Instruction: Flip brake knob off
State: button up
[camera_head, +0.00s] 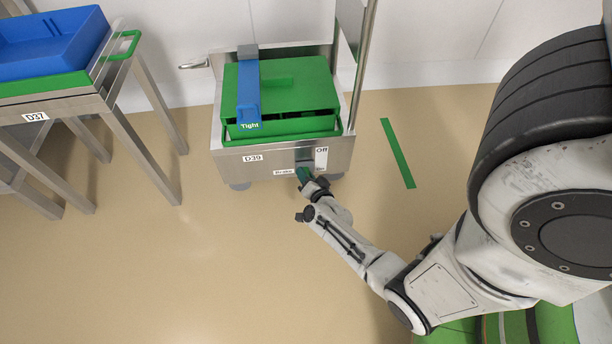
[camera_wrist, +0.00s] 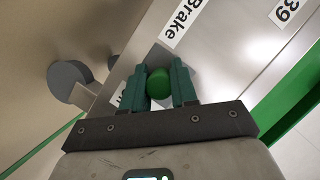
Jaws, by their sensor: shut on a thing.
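The brake knob (camera_wrist: 159,84) is a round green knob on the front panel of the steel cart (camera_head: 215,150), beside the "Brake" label (camera_wrist: 183,22). In the wrist view it sits between the two green fingers of my gripper (camera_wrist: 158,86), which are shut on it. In the head view my gripper (camera_head: 304,176) reaches the cart's front at lower right and hides the knob there. An "Off" label (camera_head: 321,158) shows just right of my gripper. Which way the knob is turned cannot be told.
The cart bears a green box (camera_head: 300,95) with a blue strap marked "Tight" (camera_head: 248,95). A steel table (camera_head: 60,103) with a blue tray (camera_head: 50,45) stands at left. A green floor stripe (camera_head: 398,153) lies to the right. The floor in front is clear.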

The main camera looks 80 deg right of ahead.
aim_at(301, 158)
grip_shut()
notch_tip(301, 158, up, 6)
jog(key=p, duration=0.5)
jog(key=shift+f+p, duration=0.25)
jog(key=shift+p, duration=0.05)
jog(key=shift+d, duration=0.1)
jog(key=shift+r, duration=0.1)
jog(key=o, duration=0.5)
grip_release()
jog(key=shift+o, duration=1.2)
jog(key=shift+s, duration=0.1)
